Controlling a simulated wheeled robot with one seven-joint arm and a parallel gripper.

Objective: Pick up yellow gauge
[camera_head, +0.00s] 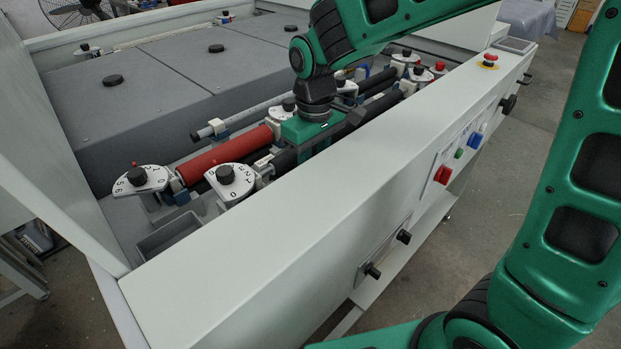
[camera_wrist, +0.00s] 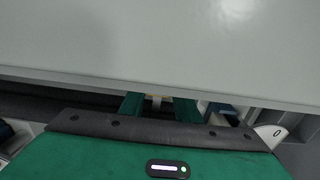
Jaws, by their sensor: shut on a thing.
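My gripper (camera_head: 308,128) reaches down from above into the roller bay of the machine, beside the dark roller and to the right of the red roller. Its fingertips are hidden in the head view. In the wrist view, the two green fingers of my gripper (camera_wrist: 158,105) point away under the pale rail. A small pale yellowish piece (camera_wrist: 156,101) shows between them; I take it to be the yellow gauge, held by the fingers. Most of it is hidden by the gripper body and the rail, so its full shape cannot be seen. No yellow gauge shows clearly in the head view.
The machine's wide pale front rail (camera_head: 300,190) runs close to my gripper. A red roller (camera_head: 223,160) and white numbered dials (camera_head: 232,185) crowd the bay. A grey cover (camera_head: 170,80) lies behind. A red stop button (camera_head: 490,58) sits at the rail's far end.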

